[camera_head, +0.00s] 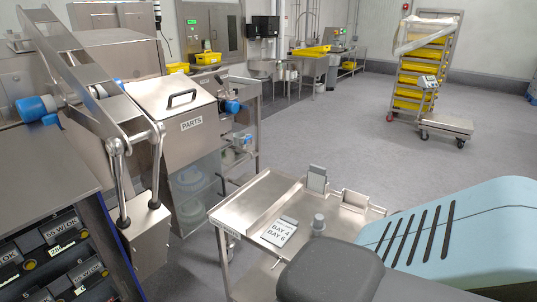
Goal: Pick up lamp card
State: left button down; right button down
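A small card or plate (279,233) lettered "BAY 4" and "BAY 6" lies on the top of a steel trolley (243,212). No other label in view reads as a lamp card, and I cannot tell whether this is it. A small grey cylindrical piece (318,223) stands just right of the card. An upright grey plate in a holder (317,178) stands at the trolley's back edge. Neither of my grippers shows in this view. A light blue and dark grey body fills the lower right and hides the trolley's near right part.
A steel box marked "PARTS" (176,103) with a black handle stands at left. Dark labelled bins (62,225) sit at lower left. A low steel bracket (355,199) is at the trolley's right edge.

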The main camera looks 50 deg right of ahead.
aim_at(280, 232)
jog(key=z, duration=1.75)
